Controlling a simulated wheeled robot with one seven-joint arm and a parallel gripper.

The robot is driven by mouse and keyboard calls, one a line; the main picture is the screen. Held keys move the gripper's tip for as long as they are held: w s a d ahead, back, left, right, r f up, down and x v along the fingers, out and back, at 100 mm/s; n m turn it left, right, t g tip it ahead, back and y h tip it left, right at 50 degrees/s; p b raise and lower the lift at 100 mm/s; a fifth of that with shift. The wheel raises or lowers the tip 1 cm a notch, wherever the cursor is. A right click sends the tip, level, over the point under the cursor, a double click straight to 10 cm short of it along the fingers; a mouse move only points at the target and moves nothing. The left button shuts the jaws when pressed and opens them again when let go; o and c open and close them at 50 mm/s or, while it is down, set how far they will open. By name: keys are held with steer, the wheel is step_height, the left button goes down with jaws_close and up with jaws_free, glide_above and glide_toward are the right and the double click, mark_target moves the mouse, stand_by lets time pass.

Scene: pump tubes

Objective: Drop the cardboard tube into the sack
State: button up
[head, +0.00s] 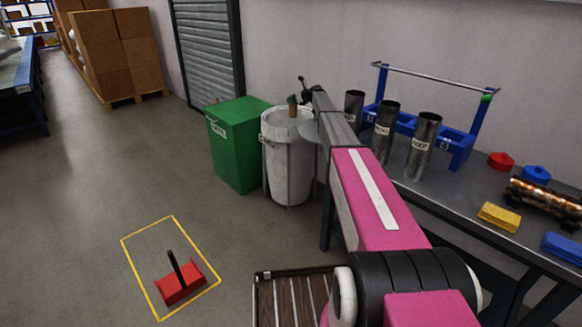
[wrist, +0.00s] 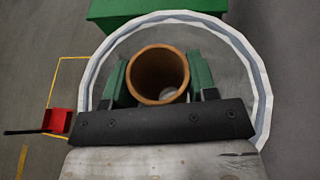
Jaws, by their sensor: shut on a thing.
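The cardboard tube (wrist: 158,75) is brown and open-ended. In the wrist view I look down into its mouth. My gripper (wrist: 158,80) is shut on it, with a green finger on each side. The tube shows in the head view as a small brown piece (head: 293,109) over the sack's mouth. The sack (head: 288,164) is a white, round, open-topped bag in a stand. Its pale rim (wrist: 240,45) rings the tube and fingers in the wrist view. I cannot tell how far the tube's lower end reaches into the sack.
A green bin (head: 238,143) stands left of the sack. The workbench (head: 455,205) at right holds several dark metal tubes (head: 424,145), a blue rack (head: 462,147) and coloured blocks. A red dustpan-like thing (head: 181,284) lies inside a yellow floor outline. Open floor lies at left.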

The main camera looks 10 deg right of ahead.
steer(key=o, duration=1)
steer(key=r, duration=0.4)
steer(key=shift+s+a+r, duration=0.25)
steer(key=shift+r, duration=0.05)
steer(key=s+a+r, duration=0.2)
steer(key=a, duration=0.1)
steer(key=s+a+r, duration=0.1)
steer(key=a+r, duration=0.1)
steer(key=a, duration=0.1)
steer(key=s+a+r, duration=0.2)
steer(key=a, duration=0.1)
steer(key=shift+s+a+r, duration=0.2)
steer(key=shift+s+a, duration=0.05)
steer(key=shift+s, duration=0.05)
